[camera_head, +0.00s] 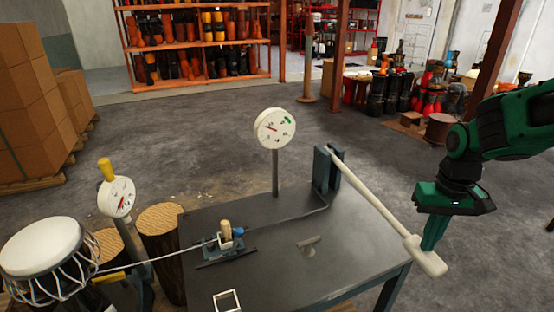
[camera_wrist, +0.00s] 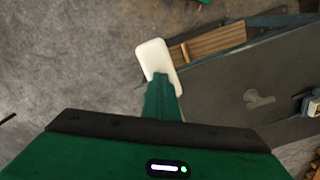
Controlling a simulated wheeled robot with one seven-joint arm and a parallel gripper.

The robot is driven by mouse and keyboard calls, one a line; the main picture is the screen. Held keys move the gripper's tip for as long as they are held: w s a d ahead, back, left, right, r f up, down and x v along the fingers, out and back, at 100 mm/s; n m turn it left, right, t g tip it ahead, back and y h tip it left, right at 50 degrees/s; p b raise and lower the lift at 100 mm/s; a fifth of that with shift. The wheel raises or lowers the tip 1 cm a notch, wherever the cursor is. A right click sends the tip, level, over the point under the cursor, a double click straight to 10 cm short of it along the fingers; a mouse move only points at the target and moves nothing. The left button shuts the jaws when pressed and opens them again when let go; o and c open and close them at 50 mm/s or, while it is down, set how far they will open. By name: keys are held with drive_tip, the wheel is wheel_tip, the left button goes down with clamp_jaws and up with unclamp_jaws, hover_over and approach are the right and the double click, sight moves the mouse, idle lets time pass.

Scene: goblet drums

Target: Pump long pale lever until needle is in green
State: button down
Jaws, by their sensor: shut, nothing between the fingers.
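The long pale lever (camera_head: 380,205) runs from a dark upright bracket (camera_head: 324,170) on the table down and right to a wide pale end grip (camera_head: 431,262), past the table's right edge. In the wrist view the pale grip (camera_wrist: 153,53) shows just beyond my fingertips. My green gripper (camera_head: 432,238) is shut and empty, pointing down over the grip; its tips (camera_wrist: 160,82) look to be touching or just above it. The round white gauge (camera_head: 275,128) stands on a post behind the table. Its red needle points to the upper left, away from the green band at the upper right.
The dark table (camera_head: 330,265) carries a small clamp device (camera_head: 228,240) with a cord to a drum (camera_head: 42,248) at left. A second gauge (camera_head: 117,197) stands near wooden stumps (camera_head: 160,220). Boxes (camera_head: 35,100) are stacked far left. Floor right of the table is clear.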

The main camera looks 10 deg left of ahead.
sight(423, 254)
wheel_tip(423, 254, down, 5)
drive_tip(key=shift+a+r, duration=0.1)
wheel_tip(423, 254, up, 17)
drive_tip(key=shift+s+d, duration=0.35)
idle(0.4)
idle(0.7)
drive_tip(key=f, duration=1.7)
drive_tip(key=shift+w+a+f, duration=0.15)
drive_tip(key=shift+w+a, duration=0.1)
wheel_tip(423, 254, up, 18)
drive_tip(key=shift+s+d+f, duration=0.2)
drive_tip(key=shift+s+d, duration=0.15)
drive_tip(key=shift+s, duration=0.05)
idle(0.6)
